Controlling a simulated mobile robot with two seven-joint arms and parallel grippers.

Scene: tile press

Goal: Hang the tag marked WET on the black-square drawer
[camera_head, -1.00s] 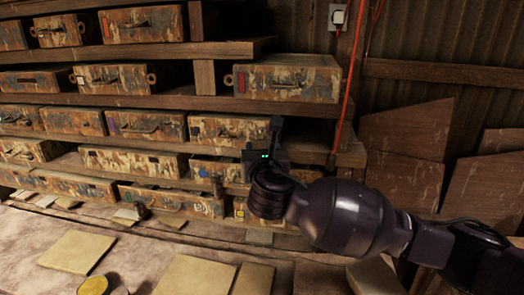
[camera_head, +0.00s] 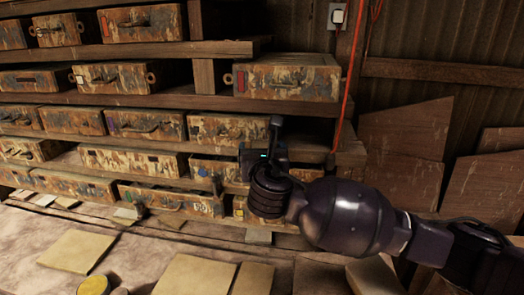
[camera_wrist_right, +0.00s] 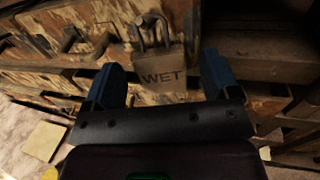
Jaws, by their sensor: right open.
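The tag marked WET (camera_wrist_right: 163,76) is a brownish plate with dark letters and a loop at its top. In the right wrist view it hangs upright between my right fingers, with gaps on both sides. Its loop is at a dark hook or handle (camera_wrist_right: 150,28) in front of the drawers; the exact contact is unclear. My right gripper (camera_head: 262,143) is open around the tag, and also shows in the wrist view (camera_wrist_right: 162,65). In the head view the gripper hides the tag. One drawer (camera_head: 120,161) has a dark mark, but I cannot confirm it is a black square. My left gripper is not seen.
Worn drawers fill wooden shelves (camera_head: 225,48). A red cord (camera_head: 347,90) hangs right of them. Pale tiles (camera_head: 77,251) and a yellow round pot (camera_head: 93,286) lie on the bench below. Brown boards (camera_head: 405,145) lean at the right wall.

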